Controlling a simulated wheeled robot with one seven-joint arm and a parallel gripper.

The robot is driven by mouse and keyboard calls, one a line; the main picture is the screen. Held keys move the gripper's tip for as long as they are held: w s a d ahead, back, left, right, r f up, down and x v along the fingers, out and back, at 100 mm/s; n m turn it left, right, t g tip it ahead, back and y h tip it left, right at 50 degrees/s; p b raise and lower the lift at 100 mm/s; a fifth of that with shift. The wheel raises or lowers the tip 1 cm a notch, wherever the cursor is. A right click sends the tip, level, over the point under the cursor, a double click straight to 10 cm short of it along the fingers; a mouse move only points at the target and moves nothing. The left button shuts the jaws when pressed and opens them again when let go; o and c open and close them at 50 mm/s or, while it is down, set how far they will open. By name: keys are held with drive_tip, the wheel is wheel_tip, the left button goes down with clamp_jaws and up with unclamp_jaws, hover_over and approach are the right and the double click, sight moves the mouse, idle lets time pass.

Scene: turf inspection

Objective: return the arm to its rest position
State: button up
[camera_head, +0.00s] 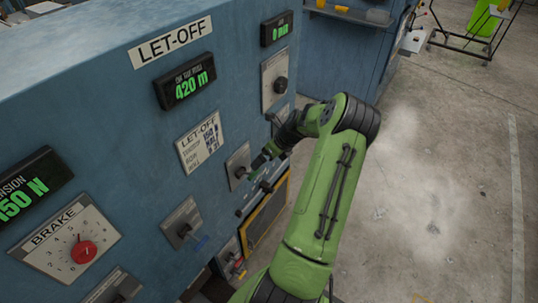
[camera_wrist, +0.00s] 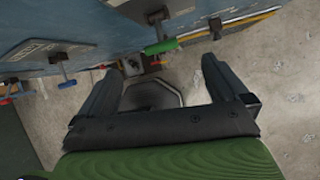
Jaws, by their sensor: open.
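My green arm (camera_head: 325,195) reaches up from the bottom of the head view and bends left toward the blue LET-OFF panel (camera_head: 130,120). My gripper (camera_wrist: 160,75) shows in the wrist view with its two dark fingers spread apart and nothing held between them. A lever with a green handle (camera_wrist: 161,47) sticks out from the panel just beyond the fingers, apart from them. The green handle also shows in the head view (camera_head: 258,161), close to the dark wrist end of my arm. The fingertips are hard to make out in the head view.
The panel carries a BRAKE dial with a red knob (camera_head: 84,252), several levers and lit displays such as 420 m (camera_head: 185,81). A yellow-edged frame (camera_head: 265,215) sits low on the panel. Concrete floor (camera_head: 450,190) lies open to the right. A cart (camera_head: 475,40) stands far back.

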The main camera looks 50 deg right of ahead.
drive_tip(key=shift+v, duration=0.9)
drive_tip(key=shift+w, duration=0.1)
drive_tip(key=w+a+r+n+g+h, duration=0.1)
drive_tip(key=a+r+n, duration=0.85)
drive_tip(key=a, duration=0.35)
drive_tip(key=w+a+r+n+g+h, duration=0.1)
drive_tip(key=a+r+n+g, duration=0.1)
drive_tip(key=a+r+n, duration=0.8)
drive_tip(key=s+a+r+n+t+b, duration=0.1)
drive_tip(key=s+a+r+n+t, duration=0.1)
drive_tip(key=s+a+n, duration=1.2)
drive_tip(key=s+n, duration=0.1)
drive_tip(key=n, duration=0.3)
drive_tip(key=shift+s+a+t+y, duration=0.3)
drive_tip(key=shift+s+a+t, duration=0.1)
